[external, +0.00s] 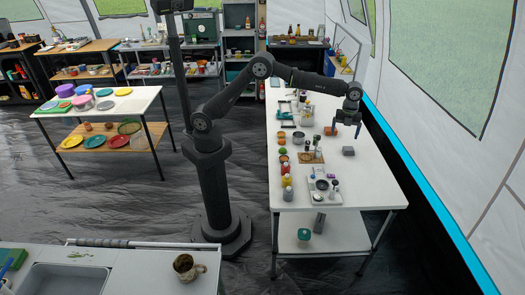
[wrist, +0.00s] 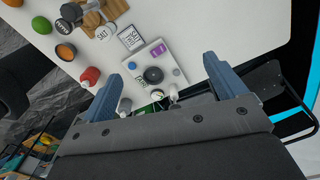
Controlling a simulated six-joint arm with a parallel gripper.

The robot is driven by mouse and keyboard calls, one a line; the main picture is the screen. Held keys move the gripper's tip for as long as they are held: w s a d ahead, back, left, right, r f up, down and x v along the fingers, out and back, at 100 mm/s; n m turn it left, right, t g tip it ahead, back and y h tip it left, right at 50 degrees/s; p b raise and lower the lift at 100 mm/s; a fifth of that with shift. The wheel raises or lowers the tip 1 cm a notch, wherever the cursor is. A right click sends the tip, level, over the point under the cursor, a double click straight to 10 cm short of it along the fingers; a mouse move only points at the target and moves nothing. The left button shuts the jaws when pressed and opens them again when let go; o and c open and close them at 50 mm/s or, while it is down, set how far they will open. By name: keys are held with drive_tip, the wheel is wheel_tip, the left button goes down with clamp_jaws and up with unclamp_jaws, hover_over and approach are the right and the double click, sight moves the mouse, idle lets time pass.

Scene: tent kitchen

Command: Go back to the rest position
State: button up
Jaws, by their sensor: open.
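My gripper (external: 346,131) hangs from the outstretched arm over the right part of the white table (external: 370,185). Its two blue-grey fingers are spread wide apart in the wrist view (wrist: 170,85), and nothing is between them.
Jars and bottles, among them a red bottle (external: 287,181), line the table's left side. A light tray (external: 323,190) with small items lies near the front. The tent wall (external: 440,150) runs close along the right. The table's front right is clear.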

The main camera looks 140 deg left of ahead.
drive_tip(key=shift+m, duration=0.3)
drive_tip(key=shift+w+d, duration=0.4)
drive_tip(key=shift+d, duration=0.35)
drive_tip(key=shift+w+d, duration=0.45)
drive_tip(key=shift+d, duration=0.25)
drive_tip(key=shift+w+d, duration=0.4)
drive_tip(key=shift+d, duration=0.35)
drive_tip(key=shift+o, duration=1.2)
